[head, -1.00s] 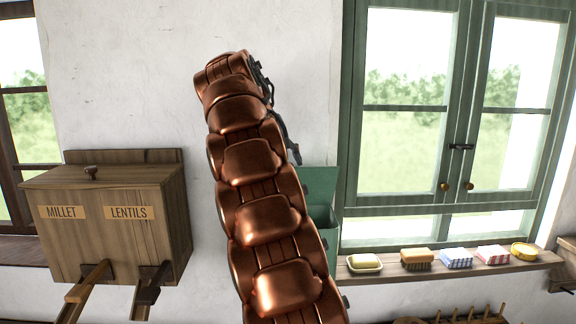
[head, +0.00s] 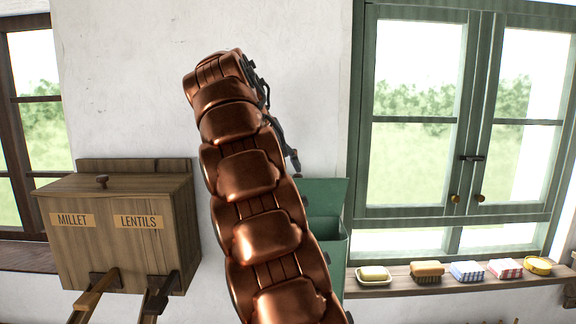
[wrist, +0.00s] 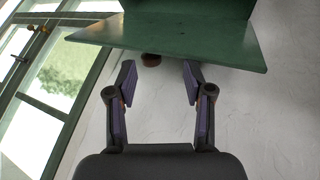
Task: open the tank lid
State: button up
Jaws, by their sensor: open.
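The green tank (head: 338,262) stands against the wall, left of the green window and partly hidden behind my arm. Its green lid (head: 326,196) stands raised at the back, and the tank top looks open. My gripper (head: 292,160) is mostly hidden behind my arm, just above and left of the lid. In the wrist view the gripper (wrist: 158,72) is open, its two dark fingers apart. The lid (wrist: 170,38) crosses beyond the fingertips there. A small dark reddish knob (wrist: 151,60) shows at its edge, between the fingertips, and I see no grip on it.
A wooden box labelled MILLET and LENTILS (head: 120,235) hangs on the wall at left, with two handles sticking out. The sill (head: 440,284) at right holds several small items, including a soap dish (head: 373,275) and a brush (head: 427,271). The wall above the tank is bare.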

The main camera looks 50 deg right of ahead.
jog(key=a, duration=0.9)
jog(key=shift+s+a, duration=0.2)
jog(key=shift+s, duration=0.1)
